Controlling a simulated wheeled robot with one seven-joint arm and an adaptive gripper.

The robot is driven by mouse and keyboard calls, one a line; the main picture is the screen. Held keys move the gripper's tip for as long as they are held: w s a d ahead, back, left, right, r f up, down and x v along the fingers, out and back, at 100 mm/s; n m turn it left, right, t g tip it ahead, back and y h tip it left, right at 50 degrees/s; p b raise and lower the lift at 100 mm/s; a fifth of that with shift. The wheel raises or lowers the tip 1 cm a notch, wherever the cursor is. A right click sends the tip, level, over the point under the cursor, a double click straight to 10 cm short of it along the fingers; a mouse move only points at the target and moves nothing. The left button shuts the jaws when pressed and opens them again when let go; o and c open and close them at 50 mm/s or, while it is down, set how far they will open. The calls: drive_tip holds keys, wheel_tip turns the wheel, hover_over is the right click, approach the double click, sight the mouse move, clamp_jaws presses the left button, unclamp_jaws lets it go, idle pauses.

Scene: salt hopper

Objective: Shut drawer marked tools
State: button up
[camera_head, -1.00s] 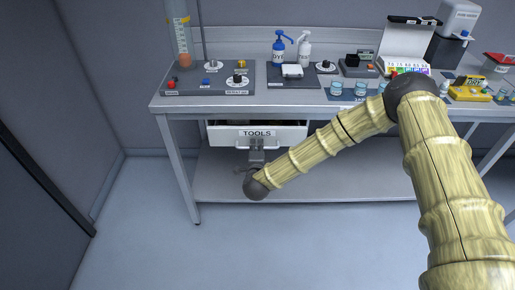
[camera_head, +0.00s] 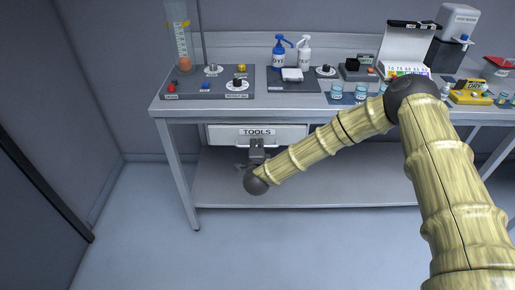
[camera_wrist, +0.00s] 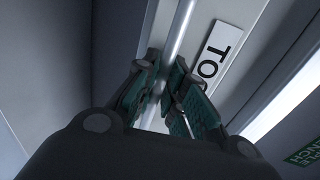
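The drawer marked TOOLS (camera_head: 285,132) hangs under the left part of the workbench top. Its white front sits close beneath the tabletop and no inside shows; whether a small gap is left I cannot tell. Its label also shows in the wrist view (camera_wrist: 218,52). My gripper (camera_head: 256,148) is at the middle of the drawer front, just below the label. In the wrist view my gripper's fingers (camera_wrist: 166,72) lie on both sides of the bar handle (camera_wrist: 184,20), close against it. My arm hides part of the drawer's right side in the head view.
The workbench (camera_head: 340,111) carries a tall cylinder (camera_head: 182,45), a blue pump bottle (camera_head: 278,52), a white pump bottle (camera_head: 304,54) and several small cups at the right. A lower shelf (camera_head: 330,192) runs beneath the drawer. The floor in front is clear.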

drive_tip(key=o, duration=0.3)
drive_tip(key=shift+w, duration=0.15)
drive_tip(key=v, duration=1.2)
drive_tip(key=shift+f, duration=0.1)
